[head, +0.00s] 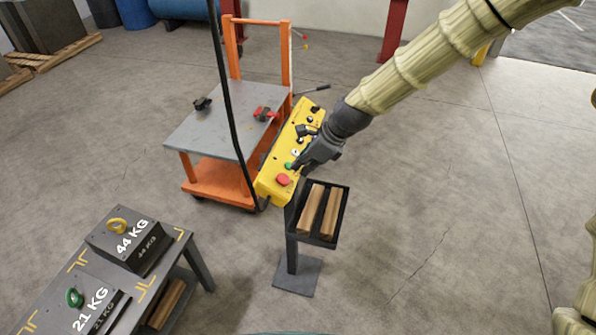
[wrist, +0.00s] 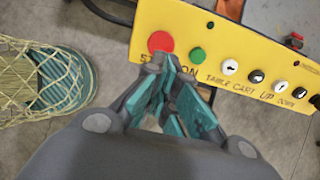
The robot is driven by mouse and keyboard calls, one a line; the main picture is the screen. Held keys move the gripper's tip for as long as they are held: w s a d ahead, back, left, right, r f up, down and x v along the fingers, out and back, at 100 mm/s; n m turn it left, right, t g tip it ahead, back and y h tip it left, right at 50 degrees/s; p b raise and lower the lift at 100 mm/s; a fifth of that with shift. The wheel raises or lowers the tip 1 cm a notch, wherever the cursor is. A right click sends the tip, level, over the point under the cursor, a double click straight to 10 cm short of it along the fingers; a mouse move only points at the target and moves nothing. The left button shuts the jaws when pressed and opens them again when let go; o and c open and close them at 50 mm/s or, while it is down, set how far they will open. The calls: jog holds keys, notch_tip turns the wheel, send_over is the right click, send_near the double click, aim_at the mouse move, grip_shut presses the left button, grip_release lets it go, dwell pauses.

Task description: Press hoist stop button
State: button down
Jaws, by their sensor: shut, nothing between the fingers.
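The yellow hoist pendant (head: 268,181) hangs tilted on a black cable. Its red stop button (head: 283,180) is at the lower end, with the green button (head: 288,166) just above it. In the wrist view the red button (wrist: 161,42) and green button (wrist: 197,54) show at the left end of the yellow face (wrist: 225,32). My gripper (head: 299,166) is shut and empty at the pendant's face, close to the green and red buttons. In the wrist view my fingertips (wrist: 166,66) lie just below the red button and cover part of its label. I cannot tell whether they touch the pendant.
A dark stand with a tray (head: 327,238) holding wooden blocks (head: 311,208) is just below my gripper. An orange cart (head: 215,185) with a grey top is behind the pendant. A table with 44 KG and 21 KG weights (head: 128,240) is lower left.

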jog(key=w+b+v, duration=0.1)
jog(key=b+v, duration=0.1)
jog(key=v, duration=0.5)
jog(key=shift+s+d+r, duration=0.15)
jog(key=shift+s+r, duration=0.15)
jog(key=shift+s, duration=0.2)
jog(key=s+d+f+n+h+b, duration=0.1)
jog(key=s+d+f+n, duration=0.25)
jog(key=f, duration=0.65)
jog(key=s+d+f+n+h+b, duration=0.1)
jog(key=s+d+f+n, duration=0.3)
jog(key=f, duration=0.6)
jog(key=s+d+f+n+h+b, duration=0.1)
jog(key=s+d+f, duration=0.1)
jog(key=s+f, duration=0.6)
jog(key=s+d+f+n+h+b, duration=0.1)
jog(key=s+d+f+n, duration=0.2)
jog(key=s+f, duration=0.3)
jog(key=s+d+f+n+g+h+b, duration=0.1)
jog(key=s+d+f+n, duration=0.3)
jog(key=s, duration=0.4)
jog(key=s+d+f+n+b, duration=0.1)
jog(key=s+d+f+n, duration=0.3)
jog(key=s+f, duration=0.3)
jog(key=shift+s+d+f+h, duration=0.35)
jog(key=shift+s+d+h, duration=0.1)
jog(key=shift+s, duration=0.15)
jog(key=shift+n, duration=0.25)
